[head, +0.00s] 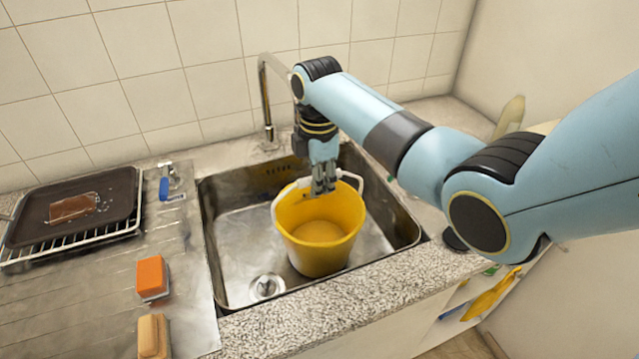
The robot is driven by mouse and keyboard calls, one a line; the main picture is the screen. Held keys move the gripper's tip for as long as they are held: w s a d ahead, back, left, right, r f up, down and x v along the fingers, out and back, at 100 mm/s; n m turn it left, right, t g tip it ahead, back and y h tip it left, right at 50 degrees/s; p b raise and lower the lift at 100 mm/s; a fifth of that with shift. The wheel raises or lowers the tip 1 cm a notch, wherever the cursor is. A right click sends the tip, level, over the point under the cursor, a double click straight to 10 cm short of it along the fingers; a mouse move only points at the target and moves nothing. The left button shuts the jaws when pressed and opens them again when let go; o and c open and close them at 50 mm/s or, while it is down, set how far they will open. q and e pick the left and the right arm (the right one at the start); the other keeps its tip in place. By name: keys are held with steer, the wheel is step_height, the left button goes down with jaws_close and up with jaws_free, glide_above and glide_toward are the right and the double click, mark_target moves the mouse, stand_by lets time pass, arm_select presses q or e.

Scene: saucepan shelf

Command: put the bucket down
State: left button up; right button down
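The yellow bucket (322,240) is upright in the right part of the steel sink (240,228), over its floor. I cannot tell whether its base touches the sink floor. Its white handle (287,191) is raised over the rim. My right gripper (323,186) points down from above at the bucket's back rim, with its fingers close together around the middle of the handle. The fingers hide that part of the handle. The inside of the bucket looks yellow and empty. My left gripper is not in view.
A tap (266,100) rises behind the sink. To the left, a dark tray (75,208) lies on a wire rack, near a blue-labelled bottle (164,188), an orange sponge (152,276) and a tan brush or block (153,336). The sink's left part is clear, with a drain (266,287).

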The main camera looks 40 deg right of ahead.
steer(key=shift+f, duration=0.15)
steer(key=c, duration=1.5)
jaws_free()
steer(key=r+b, duration=0.1)
steer(key=r, duration=1.1)
steer(key=shift+w+r, duration=0.1)
steer(key=shift+w, duration=0.1)
